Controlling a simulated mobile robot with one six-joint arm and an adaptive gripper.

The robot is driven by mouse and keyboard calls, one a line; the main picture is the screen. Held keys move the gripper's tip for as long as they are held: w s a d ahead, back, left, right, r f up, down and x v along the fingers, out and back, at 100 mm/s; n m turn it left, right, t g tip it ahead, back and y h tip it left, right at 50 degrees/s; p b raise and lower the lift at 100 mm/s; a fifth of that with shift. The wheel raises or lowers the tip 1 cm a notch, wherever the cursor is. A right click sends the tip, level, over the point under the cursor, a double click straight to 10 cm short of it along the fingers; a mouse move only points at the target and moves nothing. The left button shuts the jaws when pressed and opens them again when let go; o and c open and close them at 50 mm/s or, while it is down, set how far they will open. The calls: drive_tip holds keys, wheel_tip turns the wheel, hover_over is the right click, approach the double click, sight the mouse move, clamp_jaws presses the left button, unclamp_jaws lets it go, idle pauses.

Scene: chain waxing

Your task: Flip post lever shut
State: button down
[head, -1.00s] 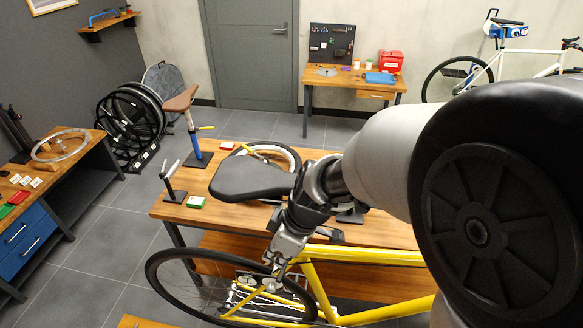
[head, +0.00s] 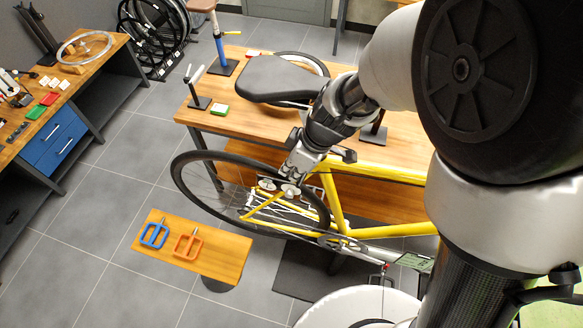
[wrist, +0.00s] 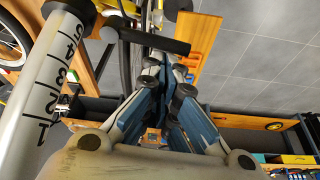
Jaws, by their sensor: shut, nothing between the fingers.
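The pale post (wrist: 45,85) with black number marks rises at the left of the wrist view. A dark bar-shaped lever (wrist: 150,40) sticks out to the right from the clamp (wrist: 106,27) near its far end. My gripper (wrist: 167,72) is shut and empty, its fingertips close to the lever's outer half; I cannot tell if they touch it. In the head view my gripper (head: 285,188) is over the rear of the yellow bike (head: 333,200), below the black saddle (head: 280,78).
A wooden workbench (head: 240,120) stands right behind the bike. A small wooden table (head: 215,265) with blue and orange frame-shaped tools is in front. A side bench (head: 90,65) with blue drawers is at the left. Grey floor lies free between them.

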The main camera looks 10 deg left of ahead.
sight(301, 182)
drive_tip(key=shift+s+d+f+n+b, duration=0.15)
drive_tip(key=shift+d+n+b, duration=0.15)
drive_tip(key=shift+n+b, duration=0.55)
drive_tip(key=d+n+g+b, duration=0.1)
drive_tip(key=n+b, duration=0.1)
drive_tip(key=b, duration=0.1)
drive_tip(key=s+d+n+g+b, duration=0.1)
drive_tip(key=n+b, duration=0.1)
drive_tip(key=b, duration=0.2)
drive_tip(key=shift+d, duration=0.25)
drive_tip(key=shift+w+d+b, duration=0.15)
drive_tip(key=shift+d+b, duration=1.2)
drive_tip(key=shift+b, duration=0.15)
drive_tip(key=shift+w+d, duration=0.1)
drive_tip(key=shift+d, duration=0.05)
